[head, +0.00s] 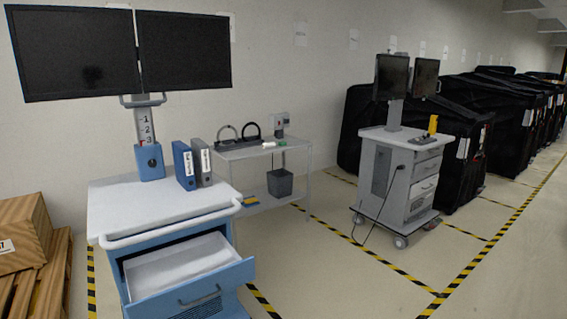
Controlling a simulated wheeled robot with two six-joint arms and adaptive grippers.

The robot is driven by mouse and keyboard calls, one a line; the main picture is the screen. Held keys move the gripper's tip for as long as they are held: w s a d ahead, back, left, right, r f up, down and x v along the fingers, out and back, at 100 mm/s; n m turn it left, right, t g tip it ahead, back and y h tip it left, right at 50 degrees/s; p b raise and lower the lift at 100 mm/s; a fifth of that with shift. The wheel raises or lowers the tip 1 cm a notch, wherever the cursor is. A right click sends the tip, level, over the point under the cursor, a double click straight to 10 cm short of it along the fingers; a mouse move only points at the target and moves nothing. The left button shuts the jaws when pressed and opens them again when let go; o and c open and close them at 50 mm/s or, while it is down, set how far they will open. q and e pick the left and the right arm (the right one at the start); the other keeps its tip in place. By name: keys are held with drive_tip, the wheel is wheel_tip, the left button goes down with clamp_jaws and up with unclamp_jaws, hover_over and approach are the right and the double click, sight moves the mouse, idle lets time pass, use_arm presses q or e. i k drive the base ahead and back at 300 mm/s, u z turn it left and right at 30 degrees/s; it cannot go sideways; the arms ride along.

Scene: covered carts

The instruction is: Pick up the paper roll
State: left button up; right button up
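I cannot make out a paper roll for certain in the head view. A small white item (269,145) lies on the top shelf of the metal side table (240,153); it is too small to tell what it is. Neither of my grippers is in view.
A blue-and-white cart (120,215) with an open, empty-looking drawer (180,270) stands at the near left, carrying two binders (184,165) and two monitors (72,52). A grey cart (400,175) and black covered carts (462,150) stand right. Floor at the lower right is clear.

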sight(272, 144)
drive_tip(key=z, duration=0.3)
drive_tip(key=i, duration=1.55)
drive_tip(key=z, duration=0.3)
